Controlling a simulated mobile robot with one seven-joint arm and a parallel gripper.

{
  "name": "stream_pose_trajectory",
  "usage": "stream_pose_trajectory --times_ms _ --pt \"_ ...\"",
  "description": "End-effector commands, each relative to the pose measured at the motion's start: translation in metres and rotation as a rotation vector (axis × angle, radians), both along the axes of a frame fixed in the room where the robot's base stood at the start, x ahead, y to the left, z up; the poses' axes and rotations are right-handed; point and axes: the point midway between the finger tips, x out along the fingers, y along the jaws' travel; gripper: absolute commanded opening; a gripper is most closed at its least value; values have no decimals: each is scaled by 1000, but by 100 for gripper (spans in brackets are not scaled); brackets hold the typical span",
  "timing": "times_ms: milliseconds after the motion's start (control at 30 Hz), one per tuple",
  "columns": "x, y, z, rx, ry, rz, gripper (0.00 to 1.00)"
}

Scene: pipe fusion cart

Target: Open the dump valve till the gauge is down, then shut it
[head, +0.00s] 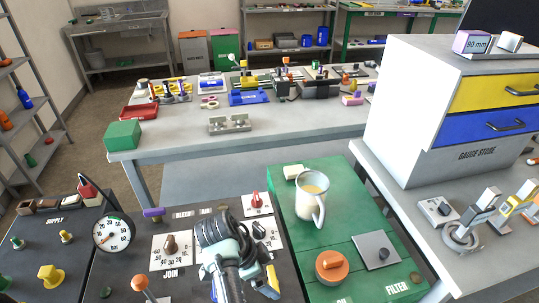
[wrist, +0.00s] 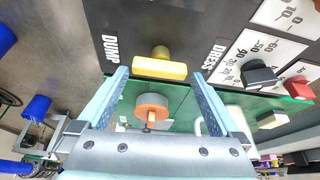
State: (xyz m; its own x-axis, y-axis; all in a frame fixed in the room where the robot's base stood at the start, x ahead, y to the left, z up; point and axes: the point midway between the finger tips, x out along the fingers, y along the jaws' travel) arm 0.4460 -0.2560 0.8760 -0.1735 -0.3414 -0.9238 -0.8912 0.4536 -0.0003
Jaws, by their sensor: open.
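The yellow dump valve handle (wrist: 160,68) sits by the DUMP label in the wrist view, its bar lying across the picture. My gripper (wrist: 160,74) is open, with one finger on each side of the handle and gaps to both. I cannot tell how deep the fingers reach. In the head view a yellow part of the handle (head: 271,279) shows beside my gripper, which hides the rest. The round white gauge (head: 113,232) stands at the left of the dark panel. Its needle is too small to read surely.
An orange knob (head: 331,265) and a mug (head: 311,197) stand on the green top right of the dark panel. Black JOIN (head: 170,245) and red (head: 255,199) knobs are nearby. An orange-tipped lever (head: 140,283) stands at the front.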

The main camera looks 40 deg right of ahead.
Motion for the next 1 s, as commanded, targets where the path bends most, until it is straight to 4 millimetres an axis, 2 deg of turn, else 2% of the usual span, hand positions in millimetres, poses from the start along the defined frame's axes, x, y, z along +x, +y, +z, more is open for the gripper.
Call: stream_pose_trajectory --times_ms 300,500,667,1000 --pt "14 24 65 -2 -6 1 100" --pt "18 34 96 -2 -4 1 100" --pt "19 37 103 0 -3 -1 100" --pt "19 38 103 -1 -2 -1 100"
